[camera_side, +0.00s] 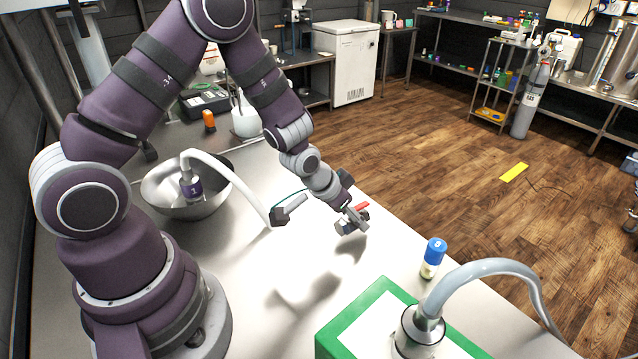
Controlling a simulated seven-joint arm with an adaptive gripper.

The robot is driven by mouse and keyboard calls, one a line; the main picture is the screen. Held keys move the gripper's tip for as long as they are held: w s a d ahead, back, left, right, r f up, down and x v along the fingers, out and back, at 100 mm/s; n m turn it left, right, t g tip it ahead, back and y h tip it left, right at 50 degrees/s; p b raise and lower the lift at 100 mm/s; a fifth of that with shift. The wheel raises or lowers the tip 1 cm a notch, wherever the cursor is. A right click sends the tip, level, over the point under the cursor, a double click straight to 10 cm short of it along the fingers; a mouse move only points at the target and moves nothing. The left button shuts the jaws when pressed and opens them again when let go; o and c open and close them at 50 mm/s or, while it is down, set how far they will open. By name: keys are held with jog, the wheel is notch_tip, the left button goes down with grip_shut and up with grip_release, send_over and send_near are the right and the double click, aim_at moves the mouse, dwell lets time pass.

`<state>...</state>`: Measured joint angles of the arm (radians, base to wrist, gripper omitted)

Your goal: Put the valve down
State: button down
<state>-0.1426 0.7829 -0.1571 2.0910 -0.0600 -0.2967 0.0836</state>
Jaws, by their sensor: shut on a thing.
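The valve (343,226) is a small metal piece with a red handle (361,207). The fingers hide part of the valve, and I cannot tell the exact height.
A metal bowl (158,188) with a white hose (232,180) stands left of my gripper. A blue-capped vial (432,258) stands to the right. A green-edged board (337,325) with a metal fitting (418,335) and grey hose is in front. The table between is clear.

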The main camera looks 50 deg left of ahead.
jog(key=shift+f, duration=0.55)
jog(key=shift+f, duration=0.1)
jog(key=c, duration=0.7)
grip_release()
jog(key=shift+c, duration=0.2)
